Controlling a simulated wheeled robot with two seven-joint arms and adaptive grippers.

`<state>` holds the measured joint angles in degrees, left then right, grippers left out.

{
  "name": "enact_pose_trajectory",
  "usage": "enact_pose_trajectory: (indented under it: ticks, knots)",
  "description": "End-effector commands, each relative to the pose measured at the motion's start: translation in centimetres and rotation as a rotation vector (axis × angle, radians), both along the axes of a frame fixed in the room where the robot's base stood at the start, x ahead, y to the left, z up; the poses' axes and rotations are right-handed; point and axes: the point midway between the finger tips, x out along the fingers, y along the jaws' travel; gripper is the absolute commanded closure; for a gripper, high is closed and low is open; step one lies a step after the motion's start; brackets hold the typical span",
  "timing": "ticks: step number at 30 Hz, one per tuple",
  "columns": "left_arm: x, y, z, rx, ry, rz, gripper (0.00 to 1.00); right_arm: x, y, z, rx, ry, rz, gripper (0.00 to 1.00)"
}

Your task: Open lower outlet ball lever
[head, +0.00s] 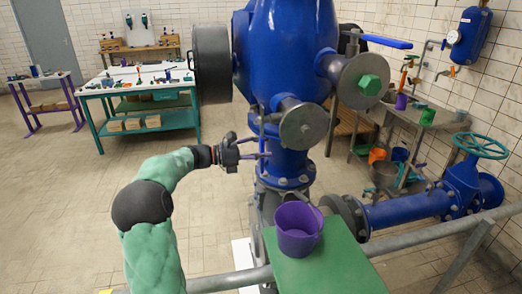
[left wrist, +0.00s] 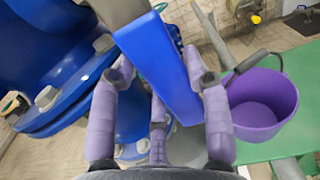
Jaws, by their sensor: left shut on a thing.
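The lower outlet ball lever is a flat blue bar (left wrist: 165,70) that runs diagonally through the middle of the left wrist view. My left gripper (left wrist: 162,80) has its purple-grey fingers on both sides of this bar and is shut on it. In the head view my left gripper (head: 264,146) is beside the narrow lower neck of the big blue vessel (head: 290,30). The lever is hard to make out there against the blue pipe. My right gripper is in neither view.
A purple bucket (head: 298,240) stands on a green platform (head: 330,268) close to the right of the outlet. A grey rail (head: 400,240) crosses the front. A blue pipe with a teal handwheel (head: 480,146) lies at right. Another blue lever (head: 388,42) is higher up.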

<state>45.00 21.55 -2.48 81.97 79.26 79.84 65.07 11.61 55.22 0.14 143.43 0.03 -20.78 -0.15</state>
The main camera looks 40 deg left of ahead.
Motion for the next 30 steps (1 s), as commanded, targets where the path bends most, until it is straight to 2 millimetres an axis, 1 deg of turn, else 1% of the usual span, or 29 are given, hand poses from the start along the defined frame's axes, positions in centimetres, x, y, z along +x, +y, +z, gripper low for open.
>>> enact_pose_trajectory:
  ticks: [5,11,30]
  knots:
    - [-0.2,-0.3,0.2,-0.028,0.023,-0.001,1.0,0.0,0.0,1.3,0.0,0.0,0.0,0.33]
    - [-0.8,-1.0,0.5,-0.091,0.072,-0.001,1.0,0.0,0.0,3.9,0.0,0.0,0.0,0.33]
    - [-3.2,-4.1,1.5,-0.378,0.303,-0.002,1.0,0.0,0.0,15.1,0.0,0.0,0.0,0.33]
